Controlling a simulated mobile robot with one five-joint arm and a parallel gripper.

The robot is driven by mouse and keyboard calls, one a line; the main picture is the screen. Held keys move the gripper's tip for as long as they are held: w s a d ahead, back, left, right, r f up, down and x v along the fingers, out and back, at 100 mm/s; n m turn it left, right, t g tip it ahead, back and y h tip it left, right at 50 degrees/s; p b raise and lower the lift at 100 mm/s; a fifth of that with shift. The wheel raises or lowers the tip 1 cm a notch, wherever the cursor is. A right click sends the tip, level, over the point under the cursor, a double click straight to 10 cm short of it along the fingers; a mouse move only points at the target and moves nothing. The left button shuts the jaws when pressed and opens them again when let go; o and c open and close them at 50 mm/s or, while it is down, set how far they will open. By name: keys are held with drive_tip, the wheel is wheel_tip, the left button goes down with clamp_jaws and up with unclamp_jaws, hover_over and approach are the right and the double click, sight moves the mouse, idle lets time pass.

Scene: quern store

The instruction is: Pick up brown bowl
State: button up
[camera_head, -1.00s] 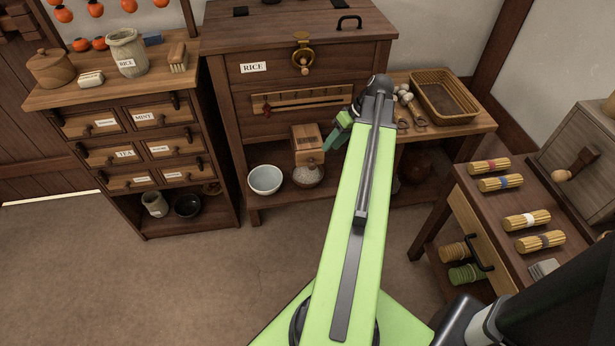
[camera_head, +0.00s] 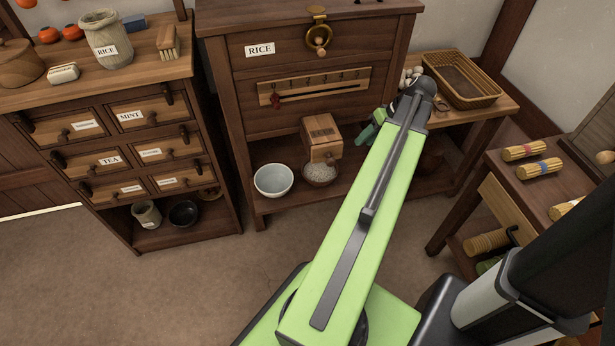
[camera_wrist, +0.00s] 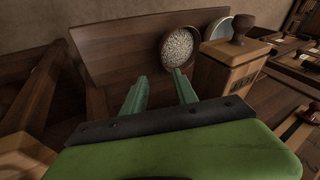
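A brown bowl (camera_head: 319,184) filled with white grains stands on the low shelf of the rice chest, under a wooden spout box (camera_head: 322,138). In the wrist view the brown bowl (camera_wrist: 163,52) appears beyond my fingertips, with its grain-filled inside facing me. My gripper (camera_wrist: 160,84) is open and empty, its two green fingers apart and not touching the bowl. In the head view my gripper (camera_head: 371,128) is partly hidden by my arm, up and to the right of the bowl.
A pale bowl (camera_head: 273,180) stands just left of the brown bowl. The spout box (camera_wrist: 232,65) stands close by in the wrist view. A drawer cabinet (camera_head: 120,150) is at left, a wicker basket (camera_head: 462,82) at right. The floor (camera_head: 170,285) in front is clear.

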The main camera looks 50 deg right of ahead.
drive_tip(key=f, duration=0.1)
drive_tip(key=b, duration=1.1)
approach(335, 166)
drive_tip(key=x, duration=0.4)
drive_tip(key=shift+f, duration=0.35)
drive_tip(key=shift+w+f, duration=0.2)
drive_tip(key=shift+r, duration=0.1)
drive_tip(key=b+x, duration=0.4)
drive_tip(key=x, duration=0.1)
drive_tip(key=shift+a+b, duration=0.1)
drive_tip(key=shift+b, duration=0.25)
drive_tip(key=shift+c, duration=0.3)
clamp_jaws()
